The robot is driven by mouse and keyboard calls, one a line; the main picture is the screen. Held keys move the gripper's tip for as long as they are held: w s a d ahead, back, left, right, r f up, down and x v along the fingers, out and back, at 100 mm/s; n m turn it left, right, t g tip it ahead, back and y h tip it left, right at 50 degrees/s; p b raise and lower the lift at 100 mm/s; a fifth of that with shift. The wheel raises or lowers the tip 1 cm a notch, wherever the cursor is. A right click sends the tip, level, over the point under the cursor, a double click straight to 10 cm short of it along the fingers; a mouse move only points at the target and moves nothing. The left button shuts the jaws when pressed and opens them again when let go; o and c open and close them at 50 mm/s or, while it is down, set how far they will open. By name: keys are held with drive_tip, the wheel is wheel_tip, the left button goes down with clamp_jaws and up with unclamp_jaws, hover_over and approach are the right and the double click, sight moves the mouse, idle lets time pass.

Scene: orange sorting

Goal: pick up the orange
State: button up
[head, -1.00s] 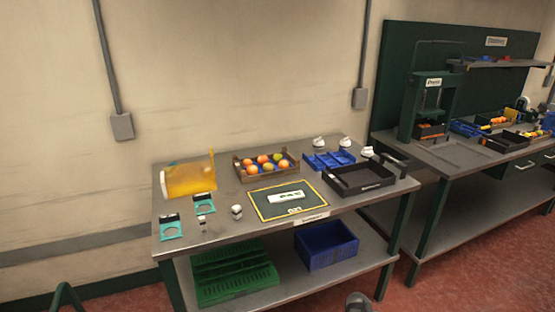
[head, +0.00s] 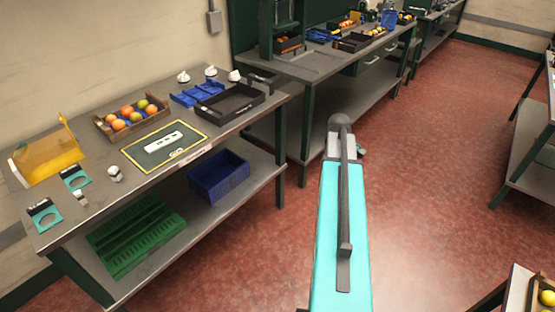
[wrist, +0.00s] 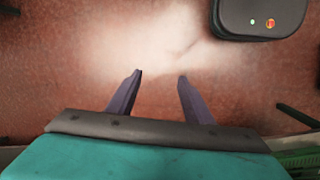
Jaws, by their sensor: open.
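Several oranges lie among green and other fruit in a wooden crate (head: 142,128) on the near workbench, left in the head view. One orange (head: 118,125) sits at the crate's near left; another (head: 151,109) is at its right end. Which one the task means I cannot tell. My gripper (wrist: 159,75) is open and empty in the wrist view, its fingers over bare red floor. In the head view my teal arm stretches forward beside the bench, well right of the crate; its fingers are not clear there.
On the bench are a dark green mat (head: 190,151), a black tray (head: 229,105), a blue divided tray (head: 188,98) and a yellow translucent panel (head: 52,157). A blue bin (head: 219,176) and green crate (head: 137,229) stand on the lower shelf. Red floor (head: 420,150) is open to the right.

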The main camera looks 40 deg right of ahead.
drive_tip(key=s+d+r, duration=0.8)
drive_tip(key=r, duration=0.3)
drive_tip(key=s+d+r+m+h, duration=0.1)
drive_tip(key=s+d+r, duration=0.7)
drive_tip(key=r, duration=0.3)
drive_tip(key=shift+d+r+h+p, duration=0.25)
drive_tip(key=shift+r+h+p, duration=0.05)
drive_tip(key=shift+p, duration=0.15)
drive_tip(key=shift+c, duration=1.9)
